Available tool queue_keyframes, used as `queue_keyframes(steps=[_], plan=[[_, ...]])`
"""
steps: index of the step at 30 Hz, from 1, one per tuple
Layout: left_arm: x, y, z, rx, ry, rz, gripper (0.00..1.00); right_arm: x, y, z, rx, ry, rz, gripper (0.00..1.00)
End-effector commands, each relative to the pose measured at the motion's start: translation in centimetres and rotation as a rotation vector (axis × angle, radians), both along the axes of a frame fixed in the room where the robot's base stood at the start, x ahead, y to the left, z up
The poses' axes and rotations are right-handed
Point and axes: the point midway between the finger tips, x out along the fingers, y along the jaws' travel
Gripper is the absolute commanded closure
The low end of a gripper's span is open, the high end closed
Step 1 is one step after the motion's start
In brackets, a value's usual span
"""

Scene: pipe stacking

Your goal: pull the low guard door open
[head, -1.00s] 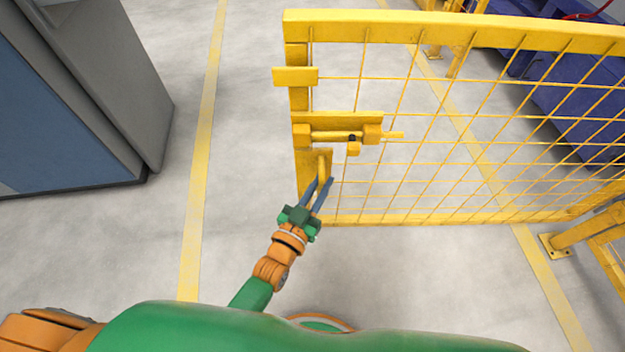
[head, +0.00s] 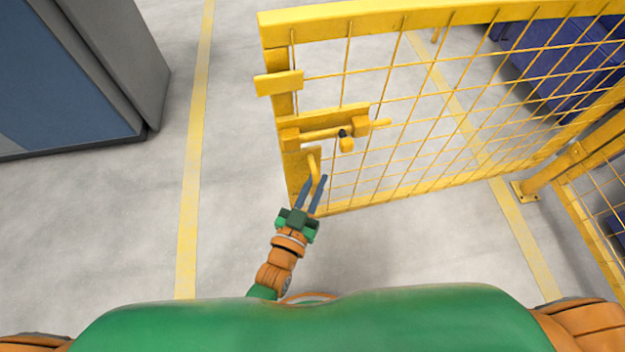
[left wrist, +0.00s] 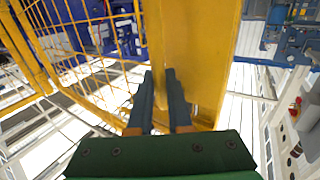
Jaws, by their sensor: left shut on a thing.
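The low guard door (head: 268,32) is a yellow frame with wire mesh, standing swung at an angle in the head view. A slide bolt (head: 330,131) sits on its free-edge post, with a yellow pull handle (head: 313,166) below it. My left gripper (head: 316,180) is at this handle, its blue fingers shut on it. In the left wrist view the fingers (left wrist: 162,90) reach up to the yellow door post (left wrist: 190,45), and the handle between them is mostly hidden. My right gripper is not in view.
A grey and blue cabinet (head: 75,75) stands at the left. A yellow floor line (head: 193,170) runs between it and the door. A fixed yellow post with a foot plate (head: 523,191) and more fence are at the right. Blue machinery (head: 565,60) lies behind the mesh. The floor left of the door is clear.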

Motion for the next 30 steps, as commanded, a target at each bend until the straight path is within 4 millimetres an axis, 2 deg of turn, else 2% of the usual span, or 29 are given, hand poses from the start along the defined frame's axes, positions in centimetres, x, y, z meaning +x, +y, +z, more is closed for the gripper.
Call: queue_keyframes(steps=[8,9,11,12,20,23,27,30], plan=[[0.0,-0.1,0.1,-0.002,-0.002,-0.001,1.0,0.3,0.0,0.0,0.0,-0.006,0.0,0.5],[0.0,-0.1,0.1,-0.002,-0.002,-0.001,0.72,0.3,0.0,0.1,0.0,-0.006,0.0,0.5],[0.0,-0.1,0.1,-0.002,-0.001,-0.001,0.56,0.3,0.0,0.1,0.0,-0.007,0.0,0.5],[0.0,-0.1,0.1,-0.002,-0.001,-0.001,0.53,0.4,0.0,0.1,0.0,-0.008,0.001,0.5],[-0.1,0.0,0.0,0.0,0.0,-0.001,0.53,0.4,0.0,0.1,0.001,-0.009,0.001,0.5],[-1.4,0.6,0.1,0.0,0.002,-0.001,0.53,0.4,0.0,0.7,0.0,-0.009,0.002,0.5],[-4.2,1.9,0.2,0.0,0.003,-0.002,0.53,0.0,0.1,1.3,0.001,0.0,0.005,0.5],[-5.7,2.6,0.1,0.0,0.001,-0.002,0.53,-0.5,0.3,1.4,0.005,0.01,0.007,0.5]])
